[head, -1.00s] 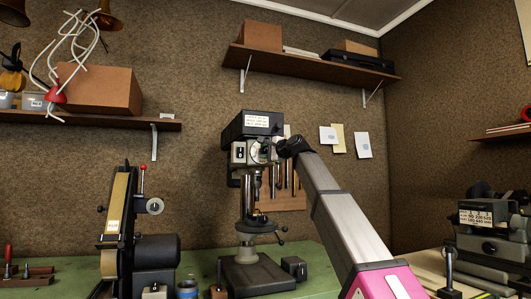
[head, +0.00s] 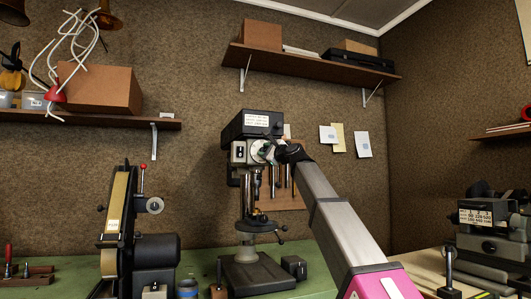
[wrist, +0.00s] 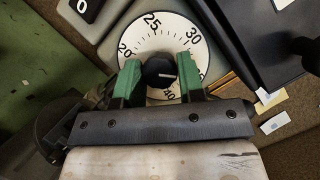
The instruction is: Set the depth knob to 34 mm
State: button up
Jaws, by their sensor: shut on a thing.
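The depth knob (wrist: 158,70) is a small black knob at the centre of a round white dial (wrist: 160,32) in the wrist view. The dial reads 20, 25, 30 and 40; the stretch between 30 and 40 is partly covered by a finger. A short white mark on the knob points right, toward that covered stretch; its exact reading cannot be told. My gripper (wrist: 159,76) has green fingers shut on the knob from both sides. In the head view, the dial (head: 259,150) sits on the drill press (head: 248,125), with my gripper (head: 270,152) at it.
A belt grinder (head: 120,220) stands left of the press on the green bench (head: 205,262). A grey machine (head: 487,235) stands at right. A shelf (head: 310,62) hangs above the press.

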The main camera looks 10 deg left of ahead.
jog(key=shift+f, duration=0.1)
jog(key=o, duration=0.9)
jog(key=v, duration=1)
jog(key=shift+s+d, duration=0.3)
